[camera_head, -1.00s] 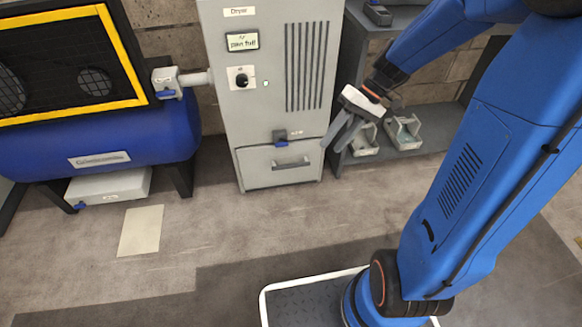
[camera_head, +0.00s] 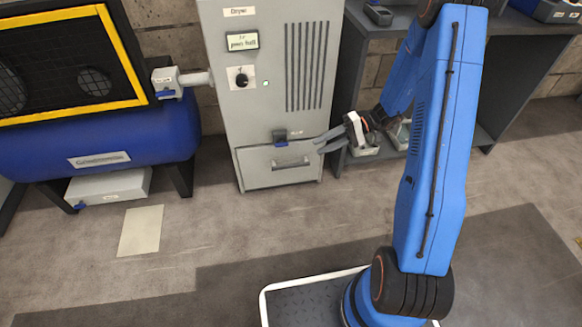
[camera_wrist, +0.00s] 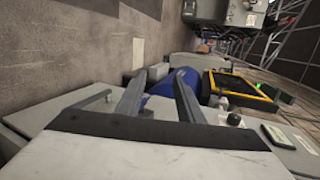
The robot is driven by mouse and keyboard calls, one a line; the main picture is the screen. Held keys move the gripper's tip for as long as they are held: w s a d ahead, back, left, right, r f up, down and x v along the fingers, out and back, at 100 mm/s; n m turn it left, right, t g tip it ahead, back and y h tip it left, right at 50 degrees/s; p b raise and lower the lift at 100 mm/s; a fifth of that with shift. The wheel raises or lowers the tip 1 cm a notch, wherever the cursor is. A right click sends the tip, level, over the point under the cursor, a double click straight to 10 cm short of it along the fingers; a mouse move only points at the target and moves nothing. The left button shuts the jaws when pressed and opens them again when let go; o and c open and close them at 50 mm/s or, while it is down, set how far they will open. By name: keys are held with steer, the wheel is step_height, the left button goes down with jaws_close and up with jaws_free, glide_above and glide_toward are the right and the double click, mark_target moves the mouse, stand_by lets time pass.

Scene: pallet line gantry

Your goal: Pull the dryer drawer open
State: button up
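The dryer (camera_head: 268,60) is a tall grey cabinet at the top centre of the head view. Its drawer (camera_head: 260,177) is at the bottom, with its front flush with the cabinet, and has a grey bar handle (camera_head: 291,164).
A blue tank (camera_head: 140,140) with a yellow-framed black guard stands left of the dryer. A dark shelf unit (camera_head: 450,60) stands right, with grey trays on its lower level. A light floor plate (camera_head: 141,231) lies at left. The floor before the drawer is clear.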

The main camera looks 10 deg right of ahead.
steer(key=w+d+f+m+t+y, duration=0.25)
steer(key=w+f+t, duration=0.2)
steer(key=f, duration=0.85)
steer(key=m+t, duration=0.2)
steer(key=t, duration=0.2)
glide_toward(295, 167)
steer(key=x, duration=1.2)
jaws_close()
